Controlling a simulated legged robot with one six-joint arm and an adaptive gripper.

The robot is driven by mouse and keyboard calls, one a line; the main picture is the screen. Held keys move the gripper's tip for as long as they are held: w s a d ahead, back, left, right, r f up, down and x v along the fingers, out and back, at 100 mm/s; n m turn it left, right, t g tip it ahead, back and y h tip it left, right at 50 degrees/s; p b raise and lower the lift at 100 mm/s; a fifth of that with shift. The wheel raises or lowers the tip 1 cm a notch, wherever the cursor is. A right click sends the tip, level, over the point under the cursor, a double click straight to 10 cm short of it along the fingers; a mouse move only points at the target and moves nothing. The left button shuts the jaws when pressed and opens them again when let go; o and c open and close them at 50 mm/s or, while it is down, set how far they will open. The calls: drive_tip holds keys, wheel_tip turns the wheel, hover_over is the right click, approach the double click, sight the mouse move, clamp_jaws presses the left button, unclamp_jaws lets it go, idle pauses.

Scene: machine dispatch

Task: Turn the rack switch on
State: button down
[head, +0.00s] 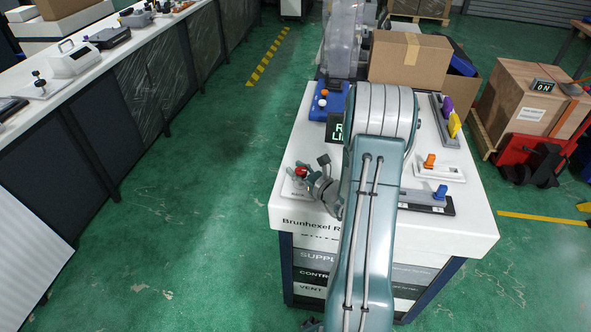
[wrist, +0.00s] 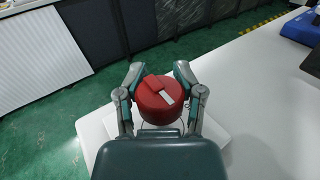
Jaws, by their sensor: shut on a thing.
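The switch is a red round knob (wrist: 160,98) with a raised bar and a white mark on top, on a pale square base (wrist: 212,135). In the head view, the red knob (head: 301,171) is small, at the left front corner of the white table top. My gripper (wrist: 158,72) has one finger on each side of the knob and is shut on it. My gripper (head: 308,177) also shows in the head view, low over the corner. The knob's lower sides and part of its base are hidden by my gripper.
The white cabinet top (head: 480,212) carries a dark display (head: 334,128), partly hidden by my arm, a white orange-knobbed device (head: 438,173), a grey blue-knobbed one (head: 425,203) and purple and yellow handles (head: 447,108). A cardboard box (head: 409,60) stands behind. Green floor lies left.

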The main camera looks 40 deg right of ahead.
drive_tip(key=shift+d+r+m+h, duration=0.1)
drive_tip(key=shift+d+m+h, duration=0.05)
drive_tip(key=shift+m+h, duration=0.45)
drive_tip(key=shift+c, duration=2.3)
unclamp_jaws()
drive_tip(key=shift+s, duration=0.1)
drive_tip(key=s, duration=1.2)
drive_tip(key=shift+d, duration=0.15)
drive_tip(key=shift+w, duration=0.1)
